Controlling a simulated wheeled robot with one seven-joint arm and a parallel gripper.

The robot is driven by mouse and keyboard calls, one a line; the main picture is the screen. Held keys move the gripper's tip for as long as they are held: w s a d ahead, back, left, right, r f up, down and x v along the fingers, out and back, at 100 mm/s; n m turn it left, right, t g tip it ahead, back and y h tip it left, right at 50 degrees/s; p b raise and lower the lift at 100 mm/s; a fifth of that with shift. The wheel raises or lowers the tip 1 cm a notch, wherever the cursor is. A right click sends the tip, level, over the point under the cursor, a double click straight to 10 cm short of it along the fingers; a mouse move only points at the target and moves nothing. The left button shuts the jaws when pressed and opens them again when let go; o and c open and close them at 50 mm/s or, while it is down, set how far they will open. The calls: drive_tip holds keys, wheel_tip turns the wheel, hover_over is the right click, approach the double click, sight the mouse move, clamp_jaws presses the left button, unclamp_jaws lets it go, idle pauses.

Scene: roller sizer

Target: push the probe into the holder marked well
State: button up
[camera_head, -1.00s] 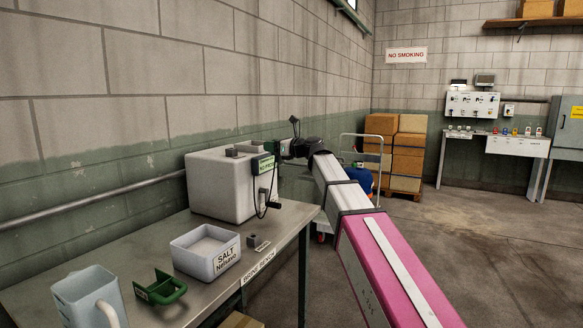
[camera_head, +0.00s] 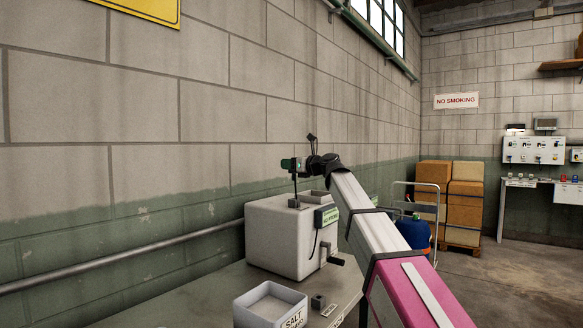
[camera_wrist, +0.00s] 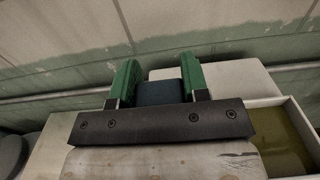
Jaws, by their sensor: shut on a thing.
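My gripper (camera_head: 291,164) is shut on the dark probe (camera_head: 295,185), above the white box on the bench. The probe hangs down, its lower end close to a small dark block (camera_head: 293,203) on the box top. I cannot tell whether the probe is inside that block. In the wrist view, the green fingers (camera_wrist: 158,84) close on the probe's dark blue body (camera_wrist: 160,92); its lower part is hidden. No holder marking "well" is readable. A small grey holder (camera_head: 318,302) stands on the bench.
The salt tub (camera_head: 268,309) stands in front. The wall and pipe (camera_head: 120,268) run behind. The wrist view shows yellowish contents in a basin (camera_wrist: 285,150).

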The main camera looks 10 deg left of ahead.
drive_tip(key=shift+f, duration=2.9)
drive_tip(key=shift+f, duration=1.9)
drive_tip(key=o, duration=1)
drive_tip(key=shift+d, duration=0.1)
drive_tip(key=v, duration=1)
drive_tip(key=shift+s+d+f, duration=0.1)
drive_tip(key=shift+s+d, duration=0.05)
drive_tip(key=shift+d, duration=0.15)
